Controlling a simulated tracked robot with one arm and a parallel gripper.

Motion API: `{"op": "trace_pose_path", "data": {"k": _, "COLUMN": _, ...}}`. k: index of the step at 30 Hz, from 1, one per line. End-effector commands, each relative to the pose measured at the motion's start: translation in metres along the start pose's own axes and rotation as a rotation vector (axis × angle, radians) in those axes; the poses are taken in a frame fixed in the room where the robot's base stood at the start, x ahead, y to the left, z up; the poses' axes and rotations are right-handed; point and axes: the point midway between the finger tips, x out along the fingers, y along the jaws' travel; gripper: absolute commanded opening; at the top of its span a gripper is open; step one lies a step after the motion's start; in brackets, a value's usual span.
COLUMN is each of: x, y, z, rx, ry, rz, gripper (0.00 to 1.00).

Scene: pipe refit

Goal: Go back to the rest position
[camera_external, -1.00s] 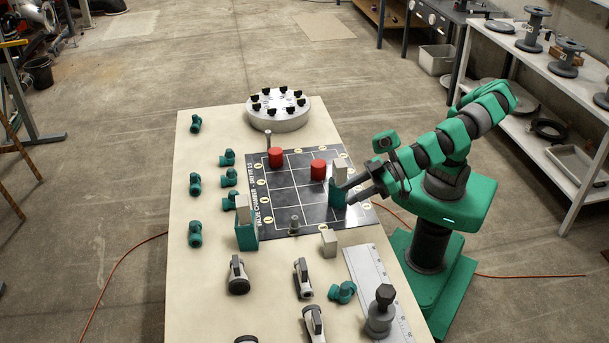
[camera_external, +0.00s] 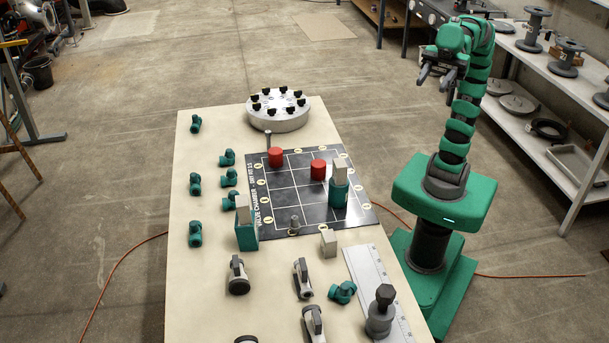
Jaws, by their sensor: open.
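My gripper (camera_external: 434,78) is raised high above and to the right of the table (camera_external: 202,290), with its fingers pointing left. It is open, and nothing shows between its fingers. My arm stands folded upright over its green base. A green block with a pale top (camera_external: 339,190) stands on the right part of the black grid board (camera_external: 300,215), well below and left of my gripper.
A second green block with a pale top (camera_external: 245,228) stands at the board's left corner. Green fittings (camera_external: 195,185), grey valves (camera_external: 237,275) and a round flange (camera_external: 278,112) are on the table. A shelf with spools (camera_external: 532,28) stands behind my arm at right.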

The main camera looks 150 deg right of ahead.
Motion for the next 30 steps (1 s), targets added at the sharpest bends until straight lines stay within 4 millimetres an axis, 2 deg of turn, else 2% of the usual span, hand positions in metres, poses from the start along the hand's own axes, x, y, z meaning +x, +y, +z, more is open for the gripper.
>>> {"op": "trace_pose_path", "data": {"k": 5, "x": -0.002, "y": 0.0, "z": -0.009, "rx": 0.0, "ry": 0.0, "rz": 0.001, "gripper": 0.41}}
{"op": "trace_pose_path", "data": {"k": 8, "x": -0.005, "y": 0.0, "z": -0.022, "rx": 0.0, "ry": 0.0, "rz": 0.001, "gripper": 0.41}}
{"op": "trace_pose_path", "data": {"k": 15, "x": -0.015, "y": 0.0, "z": -0.067, "rx": 0.0, "ry": 0.0, "rz": 0.001, "gripper": 0.41}}
{"op": "trace_pose_path", "data": {"k": 18, "x": -0.018, "y": 0.0, "z": -0.078, "rx": 0.0, "ry": 0.0, "rz": 0.002, "gripper": 0.41}}
{"op": "trace_pose_path", "data": {"k": 30, "x": -0.018, "y": 0.0, "z": -0.081, "rx": 0.0, "ry": 0.0, "rz": 0.002, "gripper": 0.41}}
